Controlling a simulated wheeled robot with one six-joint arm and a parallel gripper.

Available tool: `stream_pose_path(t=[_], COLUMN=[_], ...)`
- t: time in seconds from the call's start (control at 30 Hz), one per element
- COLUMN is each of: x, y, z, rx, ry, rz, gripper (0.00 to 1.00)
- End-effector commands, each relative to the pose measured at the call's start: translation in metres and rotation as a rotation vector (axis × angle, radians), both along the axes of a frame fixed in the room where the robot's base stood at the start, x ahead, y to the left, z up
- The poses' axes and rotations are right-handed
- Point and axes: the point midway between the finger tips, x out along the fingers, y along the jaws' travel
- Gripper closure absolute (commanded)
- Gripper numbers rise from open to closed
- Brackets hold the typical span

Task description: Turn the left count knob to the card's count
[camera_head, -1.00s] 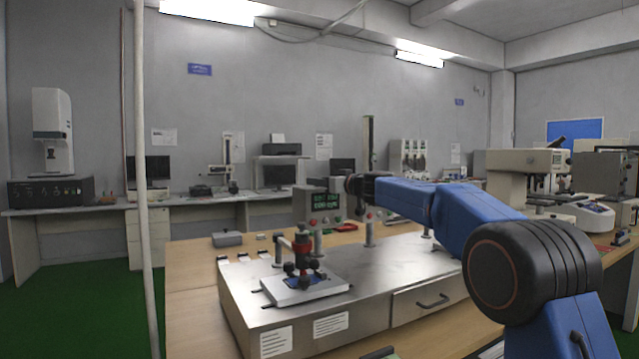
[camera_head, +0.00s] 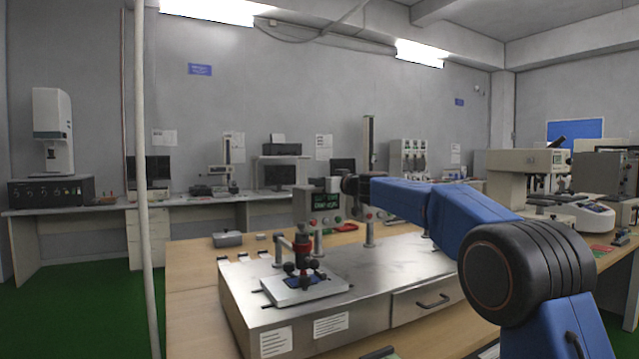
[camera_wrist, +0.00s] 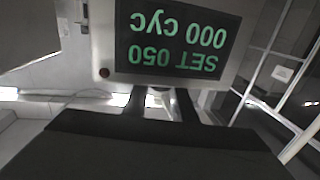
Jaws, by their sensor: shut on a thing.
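The control box (camera_head: 304,207) stands on the steel bench, with a green-lit display (camera_head: 326,200) and small red and green buttons below it. In the wrist view the display (camera_wrist: 180,40) is upside down and reads SET 050 and 000 CYC. My gripper (camera_head: 343,184) is at the box's upper right side in the head view. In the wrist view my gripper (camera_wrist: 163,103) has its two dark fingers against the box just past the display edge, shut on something. The left count knob is hidden between or behind the fingers. I cannot make out a card's count.
A fixture with a red and black clamp (camera_head: 302,262) stands on a white plate (camera_head: 322,291) at the bench's left. The steel bench top (camera_head: 385,262) is mostly bare. A vertical post (camera_head: 369,150) stands behind my gripper. Paper labels (camera_head: 331,325) are on the bench front.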

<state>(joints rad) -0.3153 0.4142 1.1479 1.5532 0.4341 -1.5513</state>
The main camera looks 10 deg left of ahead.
Motion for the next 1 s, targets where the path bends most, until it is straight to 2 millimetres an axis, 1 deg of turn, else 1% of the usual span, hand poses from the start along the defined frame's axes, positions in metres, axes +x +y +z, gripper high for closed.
stream_pose_path(t=[0.4,0.7,1.0], x=[-0.0008,-0.0002,0.0001], y=[0.0014,0.0014,0.0017], z=[0.0016,-0.0029,-0.0006], rx=[0.001,-0.007,0.000], ry=[-0.001,0.010,-0.001], rz=[-0.189,-0.301,-0.401], gripper=[0.98,0.98,0.98])
